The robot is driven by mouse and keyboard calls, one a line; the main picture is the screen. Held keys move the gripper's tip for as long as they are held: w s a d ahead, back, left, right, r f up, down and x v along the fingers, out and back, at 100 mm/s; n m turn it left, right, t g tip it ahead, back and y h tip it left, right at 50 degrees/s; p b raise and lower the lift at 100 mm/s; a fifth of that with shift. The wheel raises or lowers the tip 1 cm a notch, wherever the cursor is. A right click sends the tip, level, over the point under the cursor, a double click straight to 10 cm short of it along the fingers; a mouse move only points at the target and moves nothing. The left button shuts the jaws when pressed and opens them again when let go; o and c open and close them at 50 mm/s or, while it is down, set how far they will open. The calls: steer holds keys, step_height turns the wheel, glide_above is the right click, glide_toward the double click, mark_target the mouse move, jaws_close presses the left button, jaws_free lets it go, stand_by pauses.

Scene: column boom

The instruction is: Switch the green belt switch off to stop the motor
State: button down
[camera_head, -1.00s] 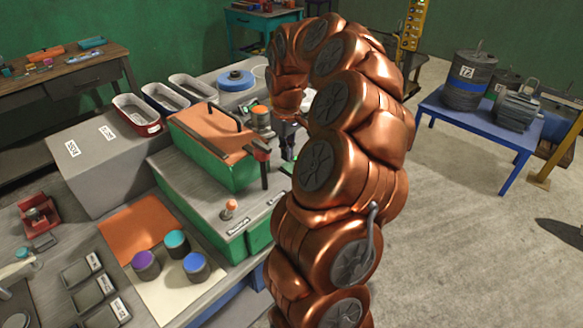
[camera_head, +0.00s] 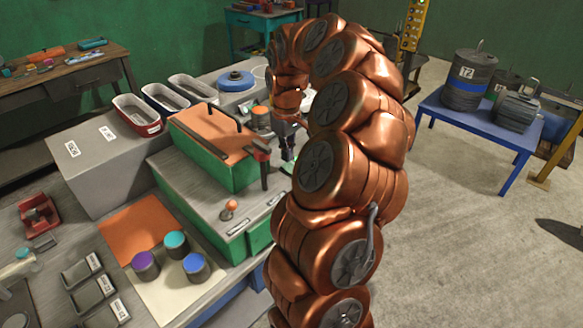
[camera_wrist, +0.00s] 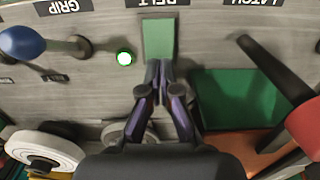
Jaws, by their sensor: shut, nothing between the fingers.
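The green belt switch (camera_wrist: 160,36) is a green rectangular plate under an upside-down BELT label in the wrist view. My gripper (camera_wrist: 159,66) is shut and empty. Its fingertips overlap the switch's near edge in the picture; I cannot tell whether they touch it. In the head view my gripper (camera_head: 287,153) points down at the far right of the green machine (camera_head: 205,160); I cannot make out the switch there.
A blue knob (camera_wrist: 22,43) stands by the GRIP label and a dark red-ended lever (camera_wrist: 275,70) by the LATCH label, on either side of my gripper. A white round part (camera_wrist: 45,150) sits at lower left. An orange-topped knob (camera_head: 230,207) stands on the machine's front ledge.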

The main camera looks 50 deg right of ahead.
mark_target(287, 165)
steer(key=shift+f+b, duration=0.85)
steer(key=shift+f, duration=0.3)
stand_by(0.9)
steer(key=shift+r, duration=0.1)
steer(key=shift+r+p, duration=0.85)
steer(key=shift+r, duration=2.55)
